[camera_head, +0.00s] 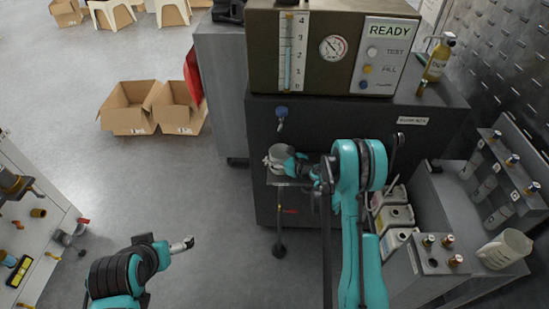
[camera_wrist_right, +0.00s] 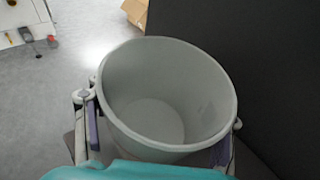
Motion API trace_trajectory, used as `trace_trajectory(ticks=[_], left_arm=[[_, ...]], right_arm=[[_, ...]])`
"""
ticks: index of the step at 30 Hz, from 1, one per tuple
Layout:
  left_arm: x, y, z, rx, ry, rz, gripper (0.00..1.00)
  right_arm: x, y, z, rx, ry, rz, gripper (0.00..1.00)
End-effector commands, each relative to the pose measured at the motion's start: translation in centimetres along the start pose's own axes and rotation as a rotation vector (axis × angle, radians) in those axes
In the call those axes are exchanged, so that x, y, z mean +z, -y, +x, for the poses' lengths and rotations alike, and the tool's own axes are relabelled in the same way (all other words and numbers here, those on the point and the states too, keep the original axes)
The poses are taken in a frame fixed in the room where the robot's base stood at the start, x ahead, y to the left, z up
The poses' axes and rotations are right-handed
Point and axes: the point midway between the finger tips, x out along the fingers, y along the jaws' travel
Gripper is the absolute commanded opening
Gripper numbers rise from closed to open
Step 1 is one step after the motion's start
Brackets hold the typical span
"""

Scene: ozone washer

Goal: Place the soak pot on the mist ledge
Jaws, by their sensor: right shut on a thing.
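The soak pot is a grey, empty, open-topped round pot (camera_head: 280,151), upright in front of the dark washer cabinet. It fills the middle of the right wrist view (camera_wrist_right: 160,95). My right gripper (camera_head: 284,163) is shut on it, with a finger on each side of the pot in the wrist view. The mist ledge looks to be the small thin shelf (camera_head: 283,183) on the cabinet front, just below the pot. The gripper partly covers it, and I cannot tell whether the pot touches it. My left gripper (camera_head: 183,244) is away at lower left, apparently empty; its jaw opening is unclear.
A blue-topped nozzle (camera_head: 281,113) hangs from the cabinet above the pot. The washer panel (camera_head: 382,58) reads READY. White jugs (camera_head: 394,216) stand right of my right arm. Cardboard boxes (camera_head: 130,108) lie on the floor at left, with clear floor between.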

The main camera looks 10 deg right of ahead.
Motion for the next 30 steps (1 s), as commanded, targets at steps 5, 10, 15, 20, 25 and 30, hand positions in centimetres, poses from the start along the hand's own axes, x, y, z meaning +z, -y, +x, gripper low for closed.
trace_trajectory(ticks=[5,10,15,20,25,30], left_arm=[[-0.1,0.0,-0.1,0.000,0.000,0.000,0.97],[0.1,0.0,0.2,0.000,0.000,0.000,0.97],[0.1,0.0,0.1,0.000,0.000,0.000,0.97],[0.1,0.0,0.1,0.000,0.000,0.000,0.97],[-0.2,0.0,-0.3,0.000,0.000,0.000,0.97],[-0.7,0.0,-1.0,0.000,0.000,0.000,0.97]], right_arm=[[0.1,0.0,-0.1,0.000,0.000,0.000,0.30],[-0.2,0.0,0.0,0.000,0.000,0.000,0.74],[-0.1,0.0,0.0,0.000,0.000,0.000,0.89],[-0.1,0.0,0.0,0.000,0.000,0.000,0.89],[0.3,0.0,-0.4,-0.001,0.000,0.000,0.89],[0.4,0.1,-3.6,-0.003,0.000,0.001,0.89]])
